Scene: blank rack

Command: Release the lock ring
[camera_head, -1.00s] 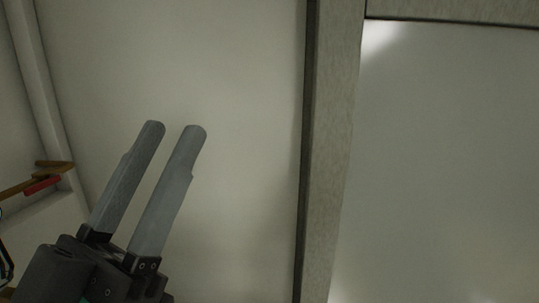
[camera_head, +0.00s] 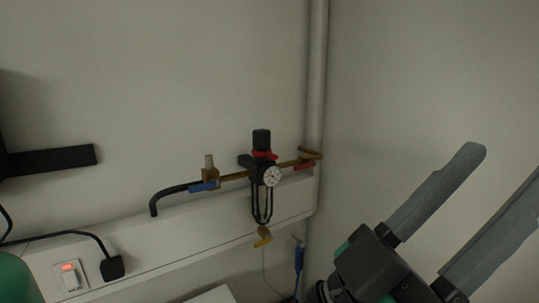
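A regulator with a black knob (camera_head: 262,139) on top is mounted on a brass pipe along the wall. A red ring (camera_head: 264,154) sits directly below the knob; it appears to be the lock ring. I cannot tell whether it is raised or seated. A round white gauge (camera_head: 272,176) faces out below it. My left gripper (camera_head: 503,161) is at the right, nearer the camera, its two grey fingers parallel and apart with nothing between them. It is well to the right of the regulator. My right gripper is not in view.
A blue-handled valve (camera_head: 203,186) and black hose (camera_head: 166,195) lie left of the regulator. A red lever (camera_head: 304,167) is by the vertical pipe (camera_head: 317,75) in the corner. A white ledge (camera_head: 150,241) runs below, with a lit switch (camera_head: 70,277) and black plug (camera_head: 112,268).

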